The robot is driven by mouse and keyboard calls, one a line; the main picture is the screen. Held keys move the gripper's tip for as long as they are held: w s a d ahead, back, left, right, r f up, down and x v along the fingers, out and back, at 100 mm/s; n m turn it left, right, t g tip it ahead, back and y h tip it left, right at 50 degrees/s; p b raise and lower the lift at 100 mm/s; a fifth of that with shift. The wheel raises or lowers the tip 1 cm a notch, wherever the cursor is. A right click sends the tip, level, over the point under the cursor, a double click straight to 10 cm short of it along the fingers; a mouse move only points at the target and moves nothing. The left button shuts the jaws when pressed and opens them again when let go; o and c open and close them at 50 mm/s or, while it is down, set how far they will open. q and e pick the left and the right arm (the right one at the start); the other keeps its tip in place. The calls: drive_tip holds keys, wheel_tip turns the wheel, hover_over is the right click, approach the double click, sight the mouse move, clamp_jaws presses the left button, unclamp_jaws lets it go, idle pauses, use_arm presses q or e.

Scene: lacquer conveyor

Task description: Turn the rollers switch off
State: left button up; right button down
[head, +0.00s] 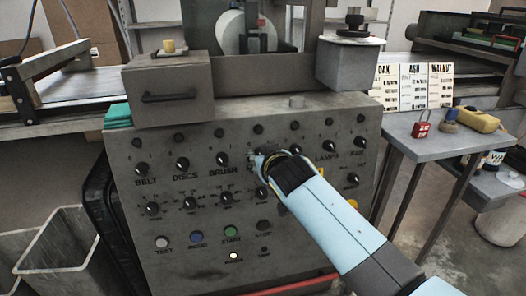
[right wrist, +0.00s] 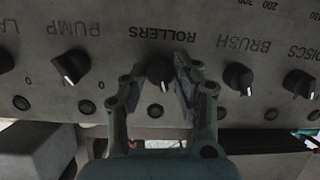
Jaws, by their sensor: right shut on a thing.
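The grey control panel (head: 200,215) fills the middle of the head view. In the right wrist view, the rollers switch (right wrist: 160,73) is a black knob with a light pointer mark under the word ROLLERS. My right gripper (right wrist: 158,82) has one finger on each side of this knob and is shut on it. In the head view my right gripper (head: 262,158) is at the panel, right of the BRUSH knob (head: 222,160), and it hides the rollers knob and label. The exact angle of the pointer is hard to tell. My left gripper is not in view.
Neighbouring knobs are close: PUMP (right wrist: 70,67) and BRUSH (right wrist: 238,78) flank the rollers switch in the wrist view. A lower row of small knobs and several push buttons (head: 231,232) lie below. A side table (head: 420,140) with a red padlock (head: 422,130) stands at right.

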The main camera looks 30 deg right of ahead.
drive_tip(key=shift+n, duration=0.8)
drive_tip(key=c, duration=1)
unclamp_jaws()
drive_tip(key=v, duration=0.7)
drive_tip(key=shift+s+a, duration=0.2)
drive_tip(key=shift+a, duration=0.05)
